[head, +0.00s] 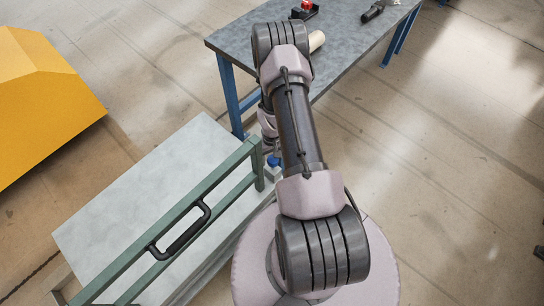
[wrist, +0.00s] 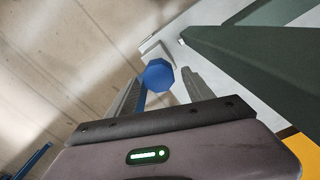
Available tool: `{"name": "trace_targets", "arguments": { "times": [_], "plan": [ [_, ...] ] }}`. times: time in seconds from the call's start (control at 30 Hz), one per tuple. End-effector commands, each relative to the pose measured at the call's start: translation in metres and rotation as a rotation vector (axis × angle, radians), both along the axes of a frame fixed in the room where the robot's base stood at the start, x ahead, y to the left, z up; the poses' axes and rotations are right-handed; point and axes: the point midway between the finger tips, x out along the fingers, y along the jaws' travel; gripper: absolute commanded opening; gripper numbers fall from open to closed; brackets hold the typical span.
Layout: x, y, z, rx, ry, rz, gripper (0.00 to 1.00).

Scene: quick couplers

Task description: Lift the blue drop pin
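The blue drop pin (wrist: 159,75) shows in the wrist view as a faceted blue head with a thin shaft running down-left. My gripper (wrist: 162,77) has one finger on each side of the pin's head, with gaps visible between the fingers and the head. It is open. In the head view a small blue part of the pin (head: 273,161) shows beside the cart's corner post. My gripper is mostly hidden there behind my arm. What the pin sits in cannot be made out clearly.
A cart with a grey deck (head: 150,190) and green handle frame (head: 215,180) stands close by; its green post (wrist: 250,55) is near my right finger in the wrist view. A blue-legged table (head: 350,60) holds small items. A yellow block (head: 40,90) is at left.

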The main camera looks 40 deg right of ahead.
Motion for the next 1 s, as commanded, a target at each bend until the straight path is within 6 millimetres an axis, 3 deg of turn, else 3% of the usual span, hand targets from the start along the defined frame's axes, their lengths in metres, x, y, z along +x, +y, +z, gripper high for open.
{"name": "trace_targets", "arguments": {
  "times": [0.17, 0.27, 0.8, 1.0],
  "plan": [
    [0.000, 0.000, 0.001, 0.000, 0.001, 0.000, 0.60],
    [0.000, 0.000, 0.012, 0.000, 0.000, 0.000, 0.60],
    [0.000, 0.000, 0.140, -0.002, -0.002, 0.001, 0.60],
    [0.000, 0.000, 0.169, 0.000, 0.000, -0.001, 0.60]
  ]
}}
